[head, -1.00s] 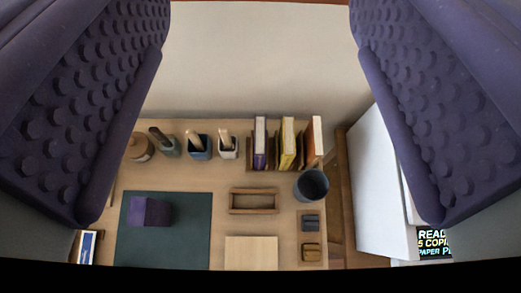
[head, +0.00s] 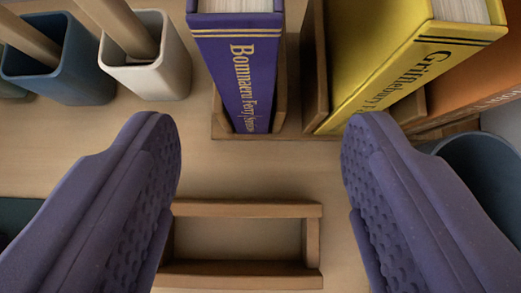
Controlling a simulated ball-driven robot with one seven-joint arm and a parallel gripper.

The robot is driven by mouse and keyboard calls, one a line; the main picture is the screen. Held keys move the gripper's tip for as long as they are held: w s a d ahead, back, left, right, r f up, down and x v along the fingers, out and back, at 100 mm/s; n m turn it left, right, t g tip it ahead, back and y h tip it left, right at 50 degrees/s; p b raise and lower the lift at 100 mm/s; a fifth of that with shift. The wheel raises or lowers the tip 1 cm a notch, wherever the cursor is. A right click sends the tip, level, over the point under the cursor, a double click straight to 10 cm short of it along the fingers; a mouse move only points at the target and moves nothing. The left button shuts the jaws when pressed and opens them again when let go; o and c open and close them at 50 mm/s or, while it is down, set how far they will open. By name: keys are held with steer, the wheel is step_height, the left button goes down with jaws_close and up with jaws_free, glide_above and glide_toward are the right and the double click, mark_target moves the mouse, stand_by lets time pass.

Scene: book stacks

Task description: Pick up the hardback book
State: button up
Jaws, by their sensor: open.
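A purple hardback book (head: 238,75) with gold spine lettering stands upright in a wooden slot rack (head: 217,134), its spine facing me. A yellow hardback book (head: 405,55) stands in the slot to its right, and part of an orange book (head: 480,90) shows beyond that. The task does not say which book is meant. My gripper (head: 261,125) is open and empty. Its two purple, studded fingers are wide apart, in front of the rack, with the purple book's spine in the gap between them as seen here. No finger appears to touch a book.
An empty wooden tray (head: 246,210) lies on the desk between my fingers. A white cup (head: 147,75) and a blue cup (head: 58,75) with wooden sticks stand at the left. A dark round bin (head: 480,165) stands at the right, near my right finger.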

mark_target(247, 99)
steer(key=b+x, duration=0.1)
steer(key=x, duration=0.1)
steer(key=b+x, duration=0.1)
steer(key=x, duration=0.2)
steer(key=s+f+b+x, duration=0.1)
steer(key=x, duration=0.2)
steer(key=shift+a+f, duration=0.15)
steer(key=shift+a, duration=0.25)
jaws_close()
